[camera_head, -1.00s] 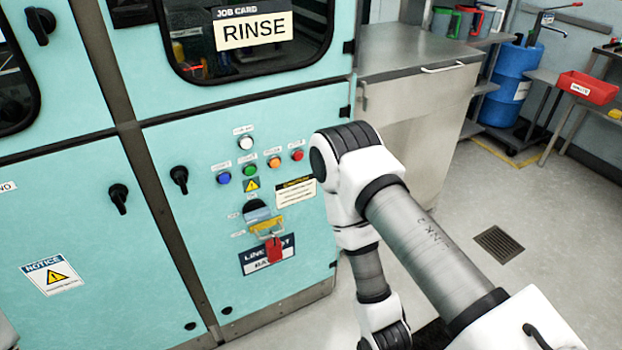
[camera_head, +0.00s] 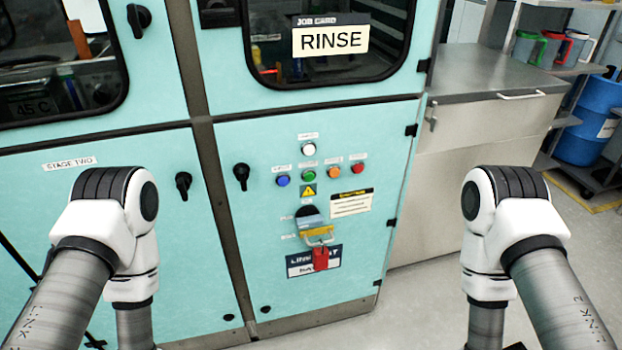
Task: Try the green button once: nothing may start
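The green button (camera_head: 309,176) sits in a row of buttons on the turquoise cabinet's lower door (camera_head: 260,240). A blue button (camera_head: 283,181) is to its left, and an orange button (camera_head: 334,172) and a red button (camera_head: 357,168) are to its right. A white button (camera_head: 308,149) is above it. Below are a dark round switch with a yellow hasp (camera_head: 317,233) and a red padlock or tag (camera_head: 321,259). Both of my arms show at the left and right sides, apart from the panel. Neither gripper shows.
A RINSE job card (camera_head: 330,40) is on the window above. Black door handles (camera_head: 241,175) stick out left of the buttons. A steel counter (camera_head: 470,70) and a blue drum (camera_head: 590,120) stand at the right. The space before the buttons is clear.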

